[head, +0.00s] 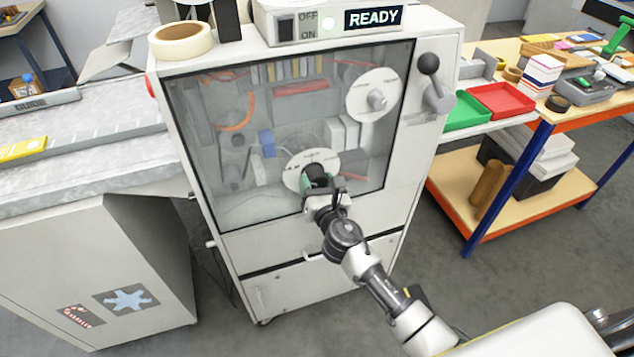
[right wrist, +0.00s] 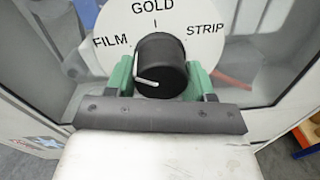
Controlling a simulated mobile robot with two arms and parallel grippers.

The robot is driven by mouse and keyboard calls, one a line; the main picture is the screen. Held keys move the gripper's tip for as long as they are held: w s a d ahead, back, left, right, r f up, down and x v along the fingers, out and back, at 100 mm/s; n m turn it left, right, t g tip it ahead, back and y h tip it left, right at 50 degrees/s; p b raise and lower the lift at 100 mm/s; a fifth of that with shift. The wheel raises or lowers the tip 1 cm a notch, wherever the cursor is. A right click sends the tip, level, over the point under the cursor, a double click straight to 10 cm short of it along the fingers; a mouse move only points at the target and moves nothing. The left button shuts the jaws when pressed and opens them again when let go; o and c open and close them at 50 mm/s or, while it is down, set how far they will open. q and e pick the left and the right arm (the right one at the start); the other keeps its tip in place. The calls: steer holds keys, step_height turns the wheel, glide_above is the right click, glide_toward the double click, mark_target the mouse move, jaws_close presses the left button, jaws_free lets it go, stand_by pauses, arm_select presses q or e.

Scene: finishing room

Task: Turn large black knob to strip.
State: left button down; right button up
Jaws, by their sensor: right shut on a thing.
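The large black knob (right wrist: 166,62) sits on a round white dial (right wrist: 112,20) marked FILM at left, GOLD at top and STRIP at right. Its white pointer line lies toward the left, on the FILM side, away from STRIP. My right gripper (right wrist: 160,76) is shut on the knob, with a green-padded finger on each side. In the head view the knob (head: 314,170) is partly hidden by my right gripper (head: 320,184) at the lower middle of the machine's front. My left gripper is not in view.
A second white dial (head: 372,95) with a grey knob is higher up to the right. A black-balled lever (head: 430,66) is on the machine's right side. A READY display (head: 373,17) and an OFF/ON switch sit on top. Red (head: 503,98) and green trays lie on the right bench.

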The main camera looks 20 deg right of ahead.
steer(key=shift+m, duration=0.4)
steer(key=m, duration=0.5)
steer(key=shift+m+b, duration=0.3)
steer(key=shift+b, duration=0.05)
steer(key=m, duration=1.1)
steer(key=shift+r+y, duration=0.15)
steer(key=shift+y, duration=0.15)
steer(key=m, duration=0.5)
steer(key=shift+m+p, duration=0.4)
steer(key=o, duration=0.9)
steer(key=shift+o, duration=0.2)
steer(key=s+b, duration=0.1)
steer(key=s, duration=1)
steer(key=shift+d+r+b, duration=0.2)
steer(key=shift+d+b, duration=0.05)
steer(key=shift+b, duration=0.05)
